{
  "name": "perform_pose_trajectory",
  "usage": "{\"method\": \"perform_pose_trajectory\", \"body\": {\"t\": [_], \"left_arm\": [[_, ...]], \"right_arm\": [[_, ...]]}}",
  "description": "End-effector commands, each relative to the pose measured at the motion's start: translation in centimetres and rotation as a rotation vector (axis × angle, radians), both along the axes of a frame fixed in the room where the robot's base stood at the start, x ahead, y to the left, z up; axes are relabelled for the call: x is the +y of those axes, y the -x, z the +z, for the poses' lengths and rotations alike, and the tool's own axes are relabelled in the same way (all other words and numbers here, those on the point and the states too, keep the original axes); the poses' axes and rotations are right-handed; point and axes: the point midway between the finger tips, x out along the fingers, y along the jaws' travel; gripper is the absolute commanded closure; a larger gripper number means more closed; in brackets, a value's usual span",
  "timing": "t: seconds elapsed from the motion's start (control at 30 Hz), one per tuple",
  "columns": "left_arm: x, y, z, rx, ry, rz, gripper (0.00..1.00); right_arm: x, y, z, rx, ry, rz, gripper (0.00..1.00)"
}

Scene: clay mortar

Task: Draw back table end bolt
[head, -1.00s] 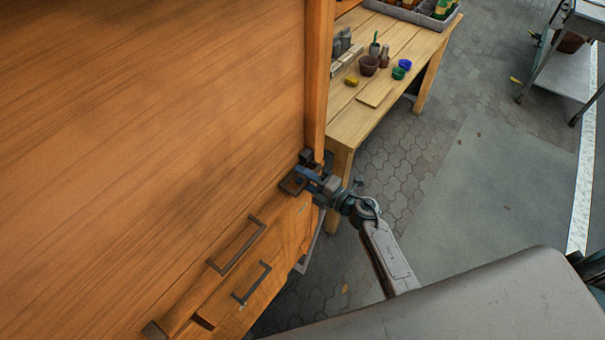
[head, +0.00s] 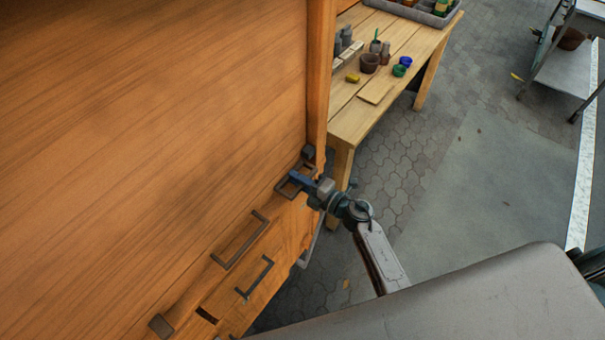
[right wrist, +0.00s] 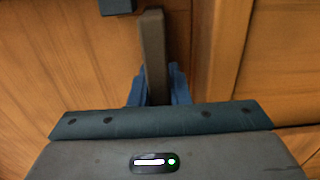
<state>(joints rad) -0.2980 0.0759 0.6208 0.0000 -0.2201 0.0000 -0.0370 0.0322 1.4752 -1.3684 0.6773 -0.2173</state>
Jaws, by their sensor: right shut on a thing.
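A dark metal bolt handle (head: 281,186), frame-shaped, sits at the right end of the wooden cabinet, above the drawers, by the upright post. My right gripper (head: 303,182) reaches it from the right, its blue fingers shut on the handle. In the right wrist view the handle is a dark bar (right wrist: 153,40) standing between the blue fingertips (right wrist: 157,88). A small dark block (head: 308,152) sits just beyond the handle at the foot of the post; I cannot tell if the bolt's tip is inside it. My left gripper is out of view.
Two dark pull handles (head: 240,240) are on the cabinet front, lower left of my gripper. Another dark block (head: 160,326) is at the lower left. A light wooden table (head: 345,127) with small pots stands behind. Paved floor (head: 410,150) is open to the right.

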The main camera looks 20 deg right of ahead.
Motion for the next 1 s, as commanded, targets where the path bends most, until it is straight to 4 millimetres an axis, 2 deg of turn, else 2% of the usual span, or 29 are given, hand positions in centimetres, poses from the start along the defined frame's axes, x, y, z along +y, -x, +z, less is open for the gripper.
{"method": "perform_pose_trajectory", "body": {"t": [0.03, 0.1, 0.23, 0.37, 0.4, 0.5, 0.83, 1.0], "left_arm": [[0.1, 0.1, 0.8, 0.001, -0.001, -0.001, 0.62], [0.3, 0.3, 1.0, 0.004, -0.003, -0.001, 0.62], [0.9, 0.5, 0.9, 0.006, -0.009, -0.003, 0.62], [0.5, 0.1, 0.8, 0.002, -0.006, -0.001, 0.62], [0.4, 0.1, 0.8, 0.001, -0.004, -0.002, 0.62], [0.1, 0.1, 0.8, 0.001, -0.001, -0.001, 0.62], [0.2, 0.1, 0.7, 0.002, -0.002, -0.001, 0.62], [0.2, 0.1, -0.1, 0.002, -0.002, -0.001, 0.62]], "right_arm": [[0.8, 0.8, 0.1, 0.008, -0.004, 0.000, 1.00], [1.5, 1.3, 0.0, 0.007, -0.004, 0.000, 1.00], [1.7, 1.5, -0.2, 0.004, -0.001, 0.003, 1.00], [1.7, 1.5, -0.3, 0.006, -0.001, 0.002, 1.00], [1.7, 1.5, -0.3, 0.006, -0.001, 0.002, 0.80], [1.7, 1.5, -0.3, 0.006, -0.001, 0.001, 0.62], [1.4, 1.7, -0.3, 0.004, 0.000, 0.000, 0.62], [0.0, 3.5, -0.5, 0.004, 0.003, 0.001, 0.62]]}}
